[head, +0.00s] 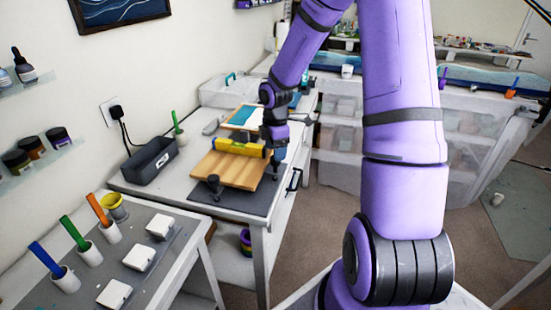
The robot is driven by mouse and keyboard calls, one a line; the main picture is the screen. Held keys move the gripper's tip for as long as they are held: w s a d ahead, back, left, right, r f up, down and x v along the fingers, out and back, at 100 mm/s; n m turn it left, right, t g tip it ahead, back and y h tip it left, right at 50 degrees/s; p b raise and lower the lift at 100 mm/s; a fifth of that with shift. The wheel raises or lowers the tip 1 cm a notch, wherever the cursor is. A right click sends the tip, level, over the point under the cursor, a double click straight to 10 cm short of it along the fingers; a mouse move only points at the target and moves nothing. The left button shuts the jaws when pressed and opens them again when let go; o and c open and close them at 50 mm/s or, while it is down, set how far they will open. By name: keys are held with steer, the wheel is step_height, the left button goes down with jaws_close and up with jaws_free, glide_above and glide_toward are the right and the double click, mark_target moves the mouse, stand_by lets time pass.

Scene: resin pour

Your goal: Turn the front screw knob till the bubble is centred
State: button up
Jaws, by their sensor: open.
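A yellow spirit level (238,147) lies across a light wooden board (232,173) on the bench. Its bubble is too small to read here. A dark screw knob (214,184) stands upright at the board's near left corner, with nothing touching it. My gripper (277,166) points down at the board's right edge, beside the level's right end. It is open. Its fingers are small and dark, and I cannot tell whether another knob is between them.
A grey mat (250,203) lies under the board. A dark grey bin (151,160) stands to the left on the bench. A nearer table holds white blocks (139,257) and cups with coloured sticks (66,280). A drawer handle (294,180) juts from the bench front.

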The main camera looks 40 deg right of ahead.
mark_target(275, 164)
steer(key=shift+f, duration=1.85)
steer(key=shift+c, duration=0.4)
steer(key=c, duration=0.8)
steer(key=shift+c, duration=0.2)
